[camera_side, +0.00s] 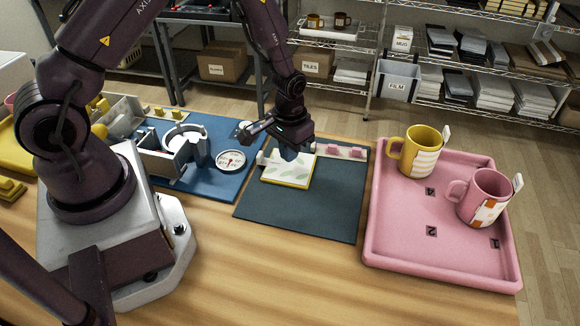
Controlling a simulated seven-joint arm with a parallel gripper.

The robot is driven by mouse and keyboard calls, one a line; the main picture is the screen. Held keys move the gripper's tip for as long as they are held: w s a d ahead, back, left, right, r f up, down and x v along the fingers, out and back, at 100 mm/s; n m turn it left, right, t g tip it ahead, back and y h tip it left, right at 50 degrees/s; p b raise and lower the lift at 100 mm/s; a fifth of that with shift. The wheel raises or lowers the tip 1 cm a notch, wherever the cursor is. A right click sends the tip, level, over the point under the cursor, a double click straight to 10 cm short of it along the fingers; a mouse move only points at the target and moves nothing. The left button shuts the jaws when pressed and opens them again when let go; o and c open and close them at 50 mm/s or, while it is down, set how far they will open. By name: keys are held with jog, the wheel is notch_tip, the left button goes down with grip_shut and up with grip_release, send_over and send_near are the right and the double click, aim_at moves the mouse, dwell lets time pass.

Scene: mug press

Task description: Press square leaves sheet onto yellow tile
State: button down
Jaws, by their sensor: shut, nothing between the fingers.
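The square leaves sheet (290,171), pale with faint green leaf shapes, lies over the yellow tile (301,187). Whether the fingertips touch the sheet cannot be told from this angle. Part of the sheet's far side is hidden by my gripper.
A blue mat (193,180) with a white press fixture (172,158) and a round dial (231,160) lies to the left. A pink tray (400,225) with a yellow mug (421,151) and a pink mug (483,195) stands right. The near table is clear.

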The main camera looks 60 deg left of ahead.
jog(key=shift+f, duration=1.35)
dwell(1.6)
jog(key=shift+r, duration=3.1)
